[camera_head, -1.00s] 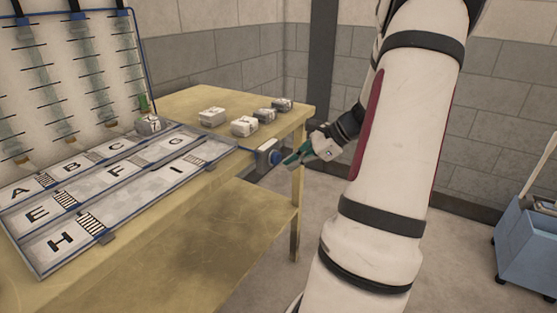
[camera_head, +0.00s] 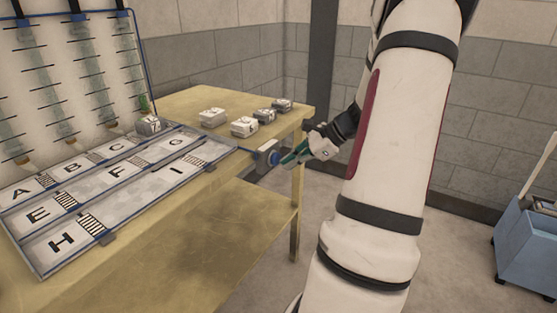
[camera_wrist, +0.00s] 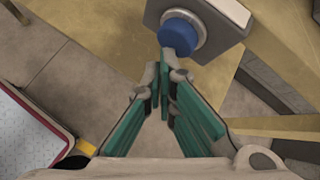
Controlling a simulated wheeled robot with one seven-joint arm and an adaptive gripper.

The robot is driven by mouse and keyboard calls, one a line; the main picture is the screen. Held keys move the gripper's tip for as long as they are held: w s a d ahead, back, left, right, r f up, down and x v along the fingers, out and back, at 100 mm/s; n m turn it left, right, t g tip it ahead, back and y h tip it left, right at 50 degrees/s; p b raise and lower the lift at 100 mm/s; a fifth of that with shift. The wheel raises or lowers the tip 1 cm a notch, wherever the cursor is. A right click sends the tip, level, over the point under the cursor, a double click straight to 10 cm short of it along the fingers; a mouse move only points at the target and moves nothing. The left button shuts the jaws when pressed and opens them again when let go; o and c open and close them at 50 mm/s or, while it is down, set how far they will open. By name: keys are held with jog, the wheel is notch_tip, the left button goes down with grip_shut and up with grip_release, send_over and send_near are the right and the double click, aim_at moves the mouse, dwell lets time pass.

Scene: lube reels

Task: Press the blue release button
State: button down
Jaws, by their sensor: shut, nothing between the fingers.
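The blue release button (camera_head: 275,158) is a round knob on a grey box (camera_head: 264,152) at the table's front edge. In the wrist view the button (camera_wrist: 180,32) sits at the top centre, on its grey housing (camera_wrist: 222,22). My gripper (camera_head: 286,161) has green finger pads and is shut and empty. In the wrist view its fingertips (camera_wrist: 168,72) point at the button, with one tip overlapping its lower edge. I cannot tell whether it touches the button.
A yellow table (camera_head: 185,100) carries a lettered board (camera_head: 90,190) with squares A to I and several small labelled blocks (camera_head: 244,127). An upright panel with tubes (camera_head: 75,75) stands at the left. A blue cart (camera_head: 527,250) is at the right.

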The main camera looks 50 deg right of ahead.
jog(key=shift+w, duration=0.5)
dwell(0.9)
jog(key=shift+s+p, duration=0.4)
jog(key=shift+s, duration=0.5)
jog(key=s+p, duration=0.1)
jog(key=s, duration=0.4)
jog(key=shift+d, duration=0.2)
dwell(1.6)
